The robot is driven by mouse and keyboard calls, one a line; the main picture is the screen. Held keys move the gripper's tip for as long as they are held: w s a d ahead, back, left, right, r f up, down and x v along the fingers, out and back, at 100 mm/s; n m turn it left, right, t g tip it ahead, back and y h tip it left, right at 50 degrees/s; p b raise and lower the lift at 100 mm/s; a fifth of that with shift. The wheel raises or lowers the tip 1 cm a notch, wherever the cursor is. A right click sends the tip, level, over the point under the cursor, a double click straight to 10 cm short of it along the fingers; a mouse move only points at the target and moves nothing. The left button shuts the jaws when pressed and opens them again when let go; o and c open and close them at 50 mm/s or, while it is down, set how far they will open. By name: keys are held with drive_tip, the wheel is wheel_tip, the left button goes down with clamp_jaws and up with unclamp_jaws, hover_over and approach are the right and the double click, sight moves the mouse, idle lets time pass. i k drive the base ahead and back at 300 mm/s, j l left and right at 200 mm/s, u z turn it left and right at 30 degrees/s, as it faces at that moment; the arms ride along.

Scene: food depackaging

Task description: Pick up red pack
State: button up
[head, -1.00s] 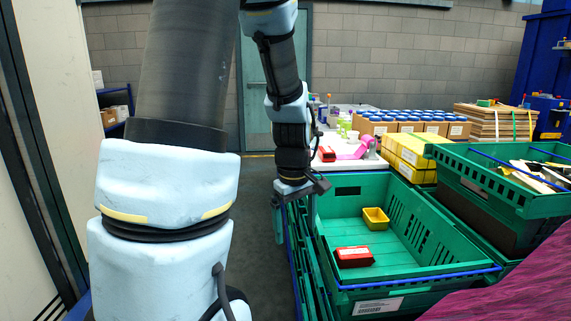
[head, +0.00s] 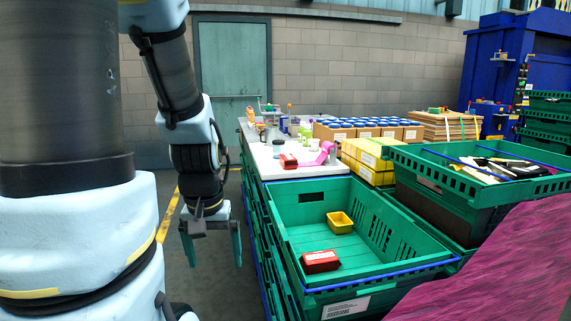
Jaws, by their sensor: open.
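A red pack (head: 320,262) with a white label lies on the floor of the green crate (head: 291,219), near its front. Another red pack (head: 288,161) lies on the white table behind the crate. My gripper (head: 213,252) hangs pointing down to the left of the green crate, outside it. Its two fingers are spread wide with nothing between them, and it is apart from both red packs.
A yellow tub (head: 340,222) sits in the same crate. A white table (head: 262,160) with jars and a pink dispenser stands behind. Yellow boxes (head: 367,158) and a higher green crate (head: 470,190) stand right. Open floor lies left of the crate stack.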

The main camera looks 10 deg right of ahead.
sight(288, 162)
drive_tip(key=i+j, duration=0.15)
drive_tip(key=i, duration=0.2)
drive_tip(key=i+j, duration=0.2)
drive_tip(key=i, duration=0.2)
drive_tip(key=i+j, duration=0.15)
drive_tip(key=i, duration=0.2)
drive_tip(key=i+j+z, duration=0.35)
drive_tip(key=i, duration=0.2)
drive_tip(key=i+j+z, duration=0.4)
drive_tip(key=i+j, duration=0.15)
drive_tip(key=z, duration=0.55)
